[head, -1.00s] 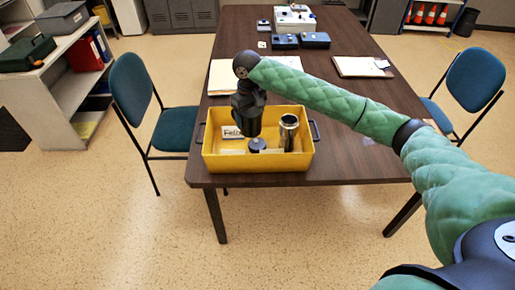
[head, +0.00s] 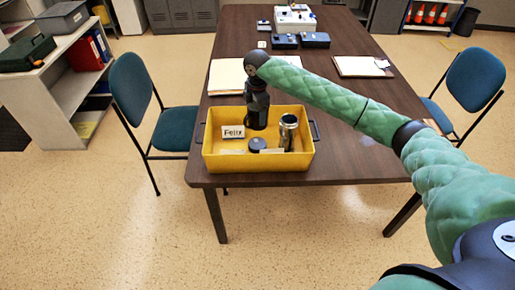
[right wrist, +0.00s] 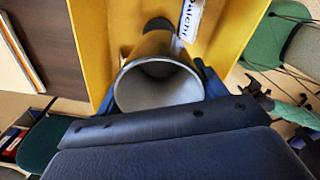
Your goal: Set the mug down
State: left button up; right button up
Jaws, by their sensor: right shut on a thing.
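My right gripper (head: 257,118) hangs over the yellow bin (head: 260,165), pointing down. In the right wrist view, the mug (right wrist: 160,85) is between its blue fingers. Its round mouth faces the camera, and its inside is grey and looks empty. The gripper is shut on it. In the head view, I cannot clearly tell the mug from the dark gripper. The bin also fills the top of the right wrist view (right wrist: 232,22).
The bin stands at the near edge of the dark table (head: 350,110). A blue chair (head: 150,110) stands to the left.

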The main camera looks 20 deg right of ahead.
aim_at(257, 123)
jog(key=n, duration=0.7)
jog(key=shift+n, duration=0.4)
jog(key=shift+f, duration=0.1)
notch_tip(257, 123, down, 6)
jog(key=shift+r+p, duration=0.2)
jog(key=shift+p, duration=0.85)
notch_tip(257, 123, down, 3)
jog(key=shift+f+p, duration=0.15)
jog(key=shift+p, duration=0.5)
pick_arm(q)
notch_tip(257, 123, down, 8)
jog(key=s+a, duration=0.1)
jog(key=a, duration=0.1)
jog(key=shift+s+a+f+t, duration=0.15)
jog(key=shift+f+t, duration=0.05)
jog(key=shift+t, duration=0.1)
pick_arm(e)
jog(key=shift+f, duration=0.45)
jog(key=shift+f, duration=0.15)
jog(key=o, duration=1.2)
jog(key=shift+c, duration=0.2)
